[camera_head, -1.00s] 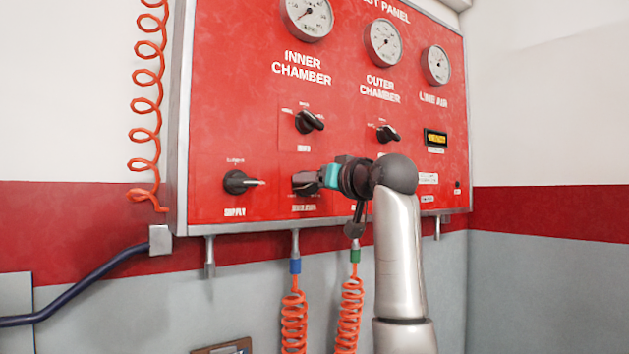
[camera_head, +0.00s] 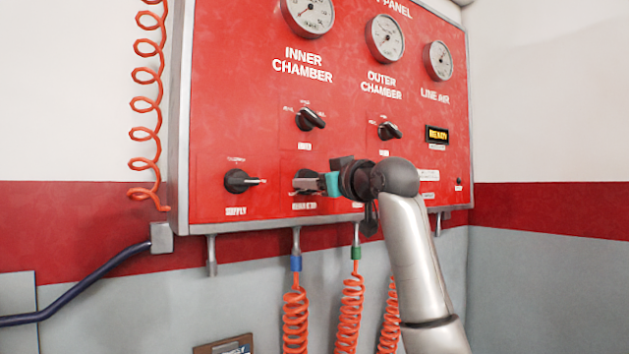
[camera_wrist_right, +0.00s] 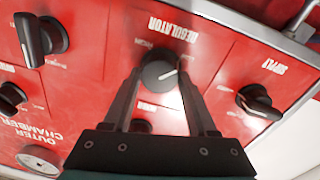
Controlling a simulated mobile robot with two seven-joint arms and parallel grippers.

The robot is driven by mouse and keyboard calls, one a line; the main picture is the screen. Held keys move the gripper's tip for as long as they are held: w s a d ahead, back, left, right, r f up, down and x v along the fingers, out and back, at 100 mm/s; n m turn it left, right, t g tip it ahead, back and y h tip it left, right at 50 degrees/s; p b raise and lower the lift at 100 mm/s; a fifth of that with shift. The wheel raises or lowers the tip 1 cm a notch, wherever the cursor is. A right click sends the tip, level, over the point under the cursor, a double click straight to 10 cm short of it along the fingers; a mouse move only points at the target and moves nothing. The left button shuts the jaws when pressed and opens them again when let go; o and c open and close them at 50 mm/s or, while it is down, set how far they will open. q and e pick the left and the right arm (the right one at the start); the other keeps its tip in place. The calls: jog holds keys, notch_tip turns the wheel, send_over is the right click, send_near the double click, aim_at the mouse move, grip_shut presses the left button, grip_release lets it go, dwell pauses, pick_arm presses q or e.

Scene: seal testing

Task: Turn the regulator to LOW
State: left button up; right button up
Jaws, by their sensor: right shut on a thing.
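The black regulator knob (camera_head: 305,177) is in the lower row of the red test panel (camera_head: 235,120). My right gripper (camera_head: 308,186) reaches it from the right in the head view, its fingers shut on the knob. The right wrist view shows the round knob (camera_wrist_right: 158,75) between the two dark fingers, upside down under the REGULATOR label (camera_wrist_right: 172,28). A pale pointer mark shows on the knob, but its small position labels are too blurred to read. My left gripper is in neither view.
The supply knob (camera_head: 238,181) sits left of the regulator. Two selector knobs, inner (camera_head: 310,120) and outer (camera_head: 389,131), are above, with gauges higher up. A small display (camera_head: 437,134) glows yellow. Orange coiled hoses (camera_head: 295,318) hang below the panel.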

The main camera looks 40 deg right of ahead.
jog(key=shift+f, duration=0.15)
jog(key=o, duration=1.4)
jog(key=shift+c, duration=0.2)
jog(key=shift+s, duration=0.1)
jog(key=s+a+b, duration=0.2)
jog(key=s+b, duration=0.2)
jog(key=s, duration=1.1)
jog(key=shift+a, duration=0.15)
